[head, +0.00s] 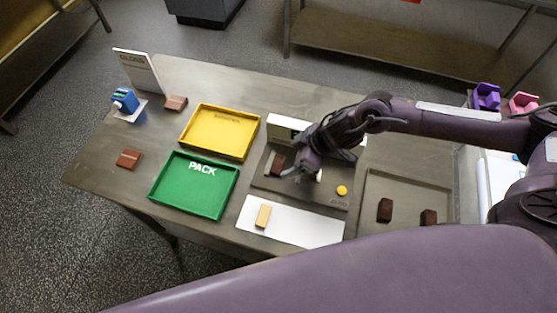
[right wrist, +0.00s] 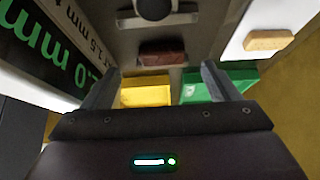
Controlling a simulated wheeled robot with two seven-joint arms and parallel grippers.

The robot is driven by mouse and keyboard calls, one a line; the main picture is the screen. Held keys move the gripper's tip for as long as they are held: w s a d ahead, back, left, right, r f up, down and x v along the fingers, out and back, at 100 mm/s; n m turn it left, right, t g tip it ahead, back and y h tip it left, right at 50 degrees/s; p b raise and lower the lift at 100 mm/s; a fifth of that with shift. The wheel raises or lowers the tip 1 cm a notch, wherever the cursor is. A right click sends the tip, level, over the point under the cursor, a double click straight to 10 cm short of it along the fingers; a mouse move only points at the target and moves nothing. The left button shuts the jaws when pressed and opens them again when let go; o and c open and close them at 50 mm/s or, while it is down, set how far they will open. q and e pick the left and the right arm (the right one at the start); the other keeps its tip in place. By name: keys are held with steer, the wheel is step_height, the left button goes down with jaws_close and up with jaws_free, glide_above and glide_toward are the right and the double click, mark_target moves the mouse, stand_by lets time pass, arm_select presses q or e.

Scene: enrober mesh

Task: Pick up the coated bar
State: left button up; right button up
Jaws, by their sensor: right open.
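The coated bar (head: 278,161), brown, lies on the dark plate of the station (head: 323,199) in the middle of the table. My right gripper (head: 308,172) is just right of the bar, low over the plate, and partly hidden by its own arm. In the right wrist view the bar (right wrist: 162,52) lies crosswise ahead of the two spread fingers (right wrist: 160,86), with nothing between them. The fingers do not appear to touch it. My left gripper does not show.
Left of the station are a yellow tray (head: 236,113) and a green PACK tray (head: 221,210). A pale bar (head: 263,215) lies on a white sheet (head: 315,232) in front. A grey tray (head: 408,178) at right holds two dark bars. A yellow button (head: 342,190) is nearby.

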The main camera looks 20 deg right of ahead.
mark_target(280, 164)
steer(key=p+x, duration=0.1)
steer(key=x, duration=0.3)
steer(key=shift+w+a+f+p, duration=0.1)
steer(key=shift+a+f+p, duration=0.05)
steer(key=shift+a+p, duration=0.2)
steer(key=shift+f, duration=0.15)
steer(key=shift+c, duration=0.9)
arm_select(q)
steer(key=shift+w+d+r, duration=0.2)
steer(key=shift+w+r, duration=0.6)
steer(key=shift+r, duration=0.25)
arm_select(e)
steer(key=c, duration=0.7)
